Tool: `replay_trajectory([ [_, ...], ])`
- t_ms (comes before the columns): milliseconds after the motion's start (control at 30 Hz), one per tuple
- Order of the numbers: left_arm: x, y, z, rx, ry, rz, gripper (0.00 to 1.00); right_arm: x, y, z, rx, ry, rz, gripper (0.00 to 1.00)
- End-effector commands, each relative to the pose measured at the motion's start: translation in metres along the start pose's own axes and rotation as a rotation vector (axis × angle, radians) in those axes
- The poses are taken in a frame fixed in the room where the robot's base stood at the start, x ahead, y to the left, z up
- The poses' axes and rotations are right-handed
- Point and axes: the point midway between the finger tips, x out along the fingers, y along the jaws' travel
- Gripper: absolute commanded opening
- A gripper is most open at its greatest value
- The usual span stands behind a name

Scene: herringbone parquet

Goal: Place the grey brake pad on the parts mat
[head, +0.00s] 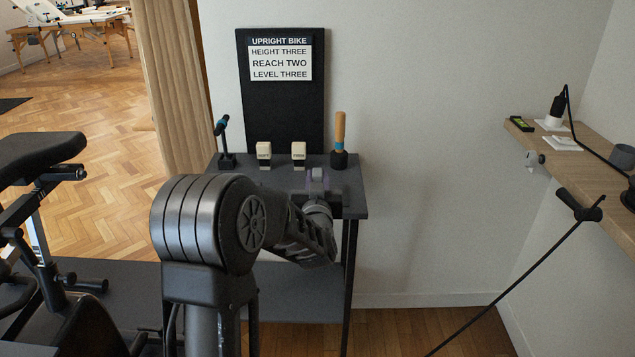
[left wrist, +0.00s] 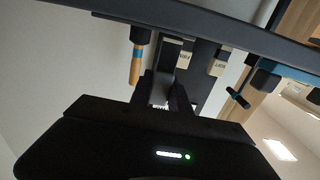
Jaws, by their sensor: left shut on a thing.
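My left gripper (head: 318,190) is over the front right part of a small dark grey table. It is shut on a small grey piece (head: 317,177), which I take to be the grey brake pad; its outline is largely hidden by the gripper. In the left wrist view, which is upside down, the two dark fingers (left wrist: 165,92) are close together and the piece between them is hard to make out. I cannot pick out a separate parts mat on the dark top. My right gripper is not in view.
On the table (head: 232,174) stand a black and blue tool (head: 223,140), two cream blocks (head: 264,155) (head: 298,154) and a wooden-handled tool (head: 340,135). A black sign board (head: 282,110) rises behind. An exercise bike (head: 40,160) is at left, a wooden shelf (head: 590,165) at right.

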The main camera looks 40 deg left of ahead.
Motion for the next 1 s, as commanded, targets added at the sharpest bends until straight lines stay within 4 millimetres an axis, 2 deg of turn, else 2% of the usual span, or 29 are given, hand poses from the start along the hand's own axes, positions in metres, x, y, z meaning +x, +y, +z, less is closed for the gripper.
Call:
replay_trajectory([
  [400, 0.0001, -0.0001, 0.0061, -0.001, 0.002, 0.000, 0.00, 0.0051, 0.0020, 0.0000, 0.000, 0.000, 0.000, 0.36],
  [433, 0.0001, 0.0000, 0.0050, -0.001, 0.001, 0.000, 0.24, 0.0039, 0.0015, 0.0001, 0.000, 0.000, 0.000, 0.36],
  [600, 0.0001, 0.0000, 0.0044, -0.001, 0.001, 0.000, 0.38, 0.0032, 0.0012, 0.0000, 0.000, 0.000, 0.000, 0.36],
  [700, 0.0001, 0.0000, 0.0044, -0.001, 0.001, 0.000, 0.44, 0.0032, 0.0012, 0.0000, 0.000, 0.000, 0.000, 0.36],
  [1000, 0.0001, 0.0001, 0.0015, -0.001, 0.001, 0.000, 0.44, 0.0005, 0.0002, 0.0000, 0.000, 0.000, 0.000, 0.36],
])
